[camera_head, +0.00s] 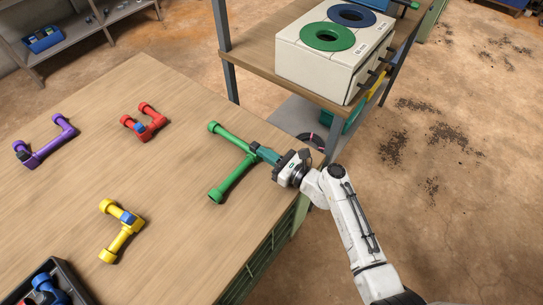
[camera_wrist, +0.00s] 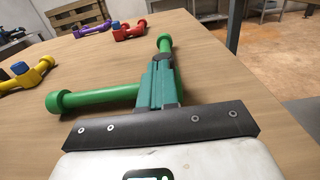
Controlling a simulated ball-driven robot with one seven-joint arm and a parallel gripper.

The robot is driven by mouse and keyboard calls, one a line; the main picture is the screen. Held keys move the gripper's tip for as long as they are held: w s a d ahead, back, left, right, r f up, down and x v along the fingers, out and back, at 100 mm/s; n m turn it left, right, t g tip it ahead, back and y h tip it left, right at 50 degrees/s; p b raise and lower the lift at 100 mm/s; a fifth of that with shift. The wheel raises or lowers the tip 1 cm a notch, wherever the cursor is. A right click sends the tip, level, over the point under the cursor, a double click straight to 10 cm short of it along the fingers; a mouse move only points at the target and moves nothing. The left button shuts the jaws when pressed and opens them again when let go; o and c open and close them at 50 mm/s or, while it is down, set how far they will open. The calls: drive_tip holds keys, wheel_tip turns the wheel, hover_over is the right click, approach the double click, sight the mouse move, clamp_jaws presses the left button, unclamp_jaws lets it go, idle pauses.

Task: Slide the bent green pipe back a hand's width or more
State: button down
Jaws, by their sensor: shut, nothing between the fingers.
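The bent green pipe (camera_head: 231,179) lies on the wooden table (camera_head: 176,164) near its right edge. Its two arms meet at a corner beside my gripper, and each free end has a round cap. My gripper (camera_head: 257,149) is shut and empty, with its teal fingers at the pipe's corner. In the wrist view the shut fingers of my gripper (camera_wrist: 160,65) cover the corner of the green pipe (camera_wrist: 100,97). One arm of the pipe runs left and the other runs away. I cannot tell whether the fingers touch it.
A purple pipe (camera_head: 50,145), a red pipe (camera_head: 152,119) and a yellow pipe (camera_head: 120,236) lie on the table's left part. A black bin (camera_head: 40,280) stands at the near left corner. A shelf with a white box (camera_head: 315,72) stands beyond the right edge. Bare tabletop lies around the green pipe's left side.

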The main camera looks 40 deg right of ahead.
sight(236, 140)
drive_tip(key=b+x, duration=0.3)
drive_tip(key=x, duration=0.9)
drive_tip(key=shift+w+b, duration=0.25)
drive_tip(key=shift+b, duration=0.05)
drive_tip(key=shift+s, duration=0.1)
